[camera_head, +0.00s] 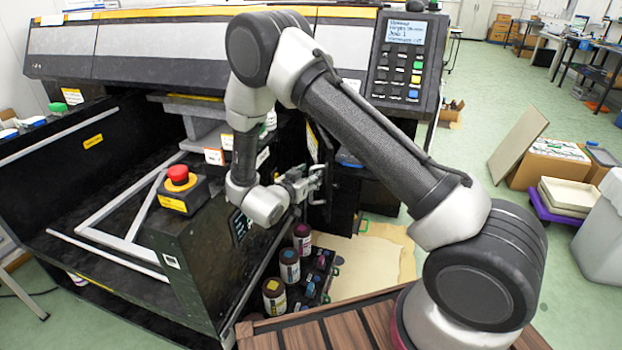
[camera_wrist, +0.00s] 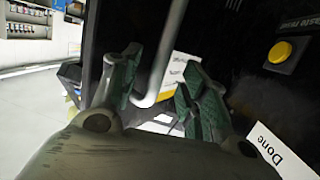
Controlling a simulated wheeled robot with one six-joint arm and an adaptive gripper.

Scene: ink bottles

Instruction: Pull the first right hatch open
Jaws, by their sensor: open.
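My gripper (camera_head: 308,184) is in front of the dark right side of the large black printer. In the wrist view, my gripper (camera_wrist: 163,88) is open, with one green-padded finger on each side of a bent grey metal handle (camera_wrist: 166,52). The fingers appear apart from the handle, which ends in a curve between them. A black panel (camera_wrist: 265,100) stands right of the handle, but I cannot tell for sure whether it is the hatch.
Several ink bottles (camera_head: 290,266) stand low beside the printer, below my gripper. A red emergency button (camera_head: 178,174) sits on the printer, left of my wrist. A control panel (camera_head: 407,58) is above right. A yellow button (camera_wrist: 283,55) and a "Done" label (camera_wrist: 276,152) are close on the right.

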